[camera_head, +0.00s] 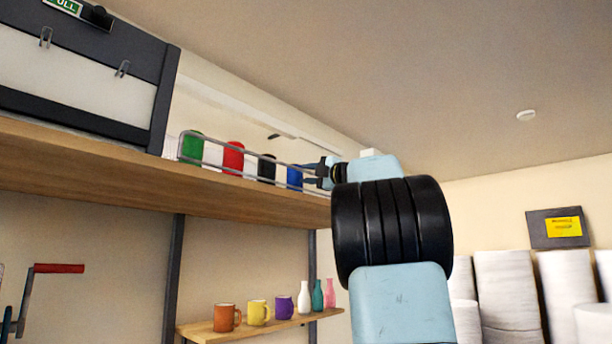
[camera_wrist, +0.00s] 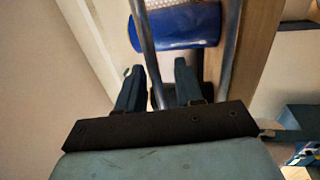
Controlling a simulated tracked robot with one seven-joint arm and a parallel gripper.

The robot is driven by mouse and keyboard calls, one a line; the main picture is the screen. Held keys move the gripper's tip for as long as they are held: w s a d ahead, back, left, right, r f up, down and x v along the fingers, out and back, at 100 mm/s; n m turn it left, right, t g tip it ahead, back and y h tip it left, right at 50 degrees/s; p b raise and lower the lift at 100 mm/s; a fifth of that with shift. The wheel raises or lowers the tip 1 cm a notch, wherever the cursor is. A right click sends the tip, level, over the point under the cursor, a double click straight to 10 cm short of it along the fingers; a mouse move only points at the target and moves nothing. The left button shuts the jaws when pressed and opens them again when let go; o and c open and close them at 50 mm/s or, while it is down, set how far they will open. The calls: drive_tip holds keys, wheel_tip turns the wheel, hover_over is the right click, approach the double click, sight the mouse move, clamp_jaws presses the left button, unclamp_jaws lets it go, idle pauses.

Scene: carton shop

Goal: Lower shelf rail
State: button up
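The shelf rail (camera_head: 180,146) is a grey metal loop with two long bars, running along the front edge of the upper wooden shelf (camera_head: 130,158) in the head view. In the wrist view its two bars (camera_wrist: 147,40) run up the picture. My gripper (camera_head: 318,172) is at the rail's right end. In the wrist view my gripper's fingers (camera_wrist: 157,70) are apart, with the left bar between them and the right bar outside the right finger. Whether a finger touches the bar cannot be told.
Green, red, black and blue (camera_head: 294,178) cylinders stand behind the rail; the blue one lies just ahead of my fingers in the wrist view (camera_wrist: 178,28). A grey case (camera_head: 75,75) sits on the shelf's left. A lower shelf (camera_head: 210,331) holds mugs and bottles. White rolls (camera_head: 507,290) stand right.

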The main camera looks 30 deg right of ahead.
drive_tip(key=shift+w+a+r, duration=0.1)
drive_tip(key=shift+w+a, duration=0.1)
drive_tip(key=shift+w, duration=0.2)
clamp_jaws()
drive_tip(key=shift+a, duration=0.3)
drive_tip(key=shift+s+d, duration=0.1)
drive_tip(key=shift+d, duration=0.2)
